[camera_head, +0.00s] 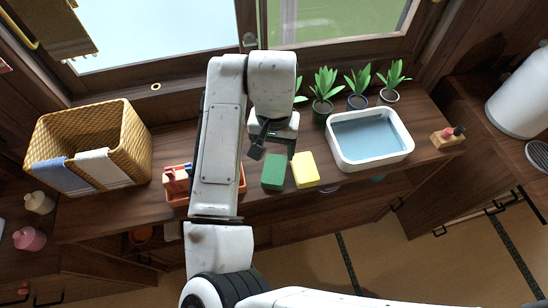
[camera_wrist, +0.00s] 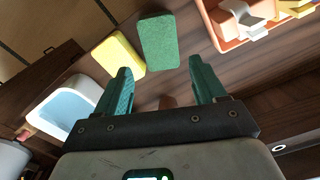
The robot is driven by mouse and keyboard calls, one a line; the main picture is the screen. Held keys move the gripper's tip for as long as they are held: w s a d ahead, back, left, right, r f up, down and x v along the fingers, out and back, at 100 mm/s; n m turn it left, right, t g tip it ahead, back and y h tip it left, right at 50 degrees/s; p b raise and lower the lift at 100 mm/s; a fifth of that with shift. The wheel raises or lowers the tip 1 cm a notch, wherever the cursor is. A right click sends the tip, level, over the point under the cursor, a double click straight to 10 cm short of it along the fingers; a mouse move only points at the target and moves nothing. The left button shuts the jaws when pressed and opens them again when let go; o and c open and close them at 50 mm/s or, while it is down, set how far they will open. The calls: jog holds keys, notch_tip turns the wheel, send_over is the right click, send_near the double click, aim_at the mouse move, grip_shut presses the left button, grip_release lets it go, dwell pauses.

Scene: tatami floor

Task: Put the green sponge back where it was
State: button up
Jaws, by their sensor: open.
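The green sponge (camera_head: 274,172) lies on the wooden counter, just left of the yellow sponge (camera_head: 305,170). In the wrist view the green sponge (camera_wrist: 158,42) lies beyond my fingertips, with the yellow sponge (camera_wrist: 119,54) close to its left. My gripper (camera_wrist: 164,84) is open and empty, its two teal fingers apart, with the green sponge ahead of the gap between them. In the head view my gripper (camera_head: 273,148) is above the counter at the back edge of the green sponge, partly hidden by my arm.
A white basin (camera_head: 408,143) of water stands right of the sponges. An orange tray (camera_head: 178,200) is to the left, partly hidden by my arm. Potted plants (camera_head: 322,110) line the window side. A wicker basket (camera_head: 135,150) stands far left, and a wooden holder (camera_head: 440,142) far right.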

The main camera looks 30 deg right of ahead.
jog(key=shift+r, duration=1.6)
jog(key=d+r+n+t+h, duration=0.25)
jog(key=d+t+h, duration=0.25)
jog(key=d, duration=1.2)
jog(key=s+a+f+n+y, duration=0.55)
jog(key=s+a+f, duration=0.55)
jog(key=s+f, duration=0.25)
jog(key=s+d+f+g, duration=0.1)
jog(key=s+f+g, duration=0.2)
jog(key=s, duration=0.5)
jog(key=shift+d+f+h, duration=0.35)
jog(key=shift+f, duration=0.05)
jog(key=shift+s, duration=0.1)
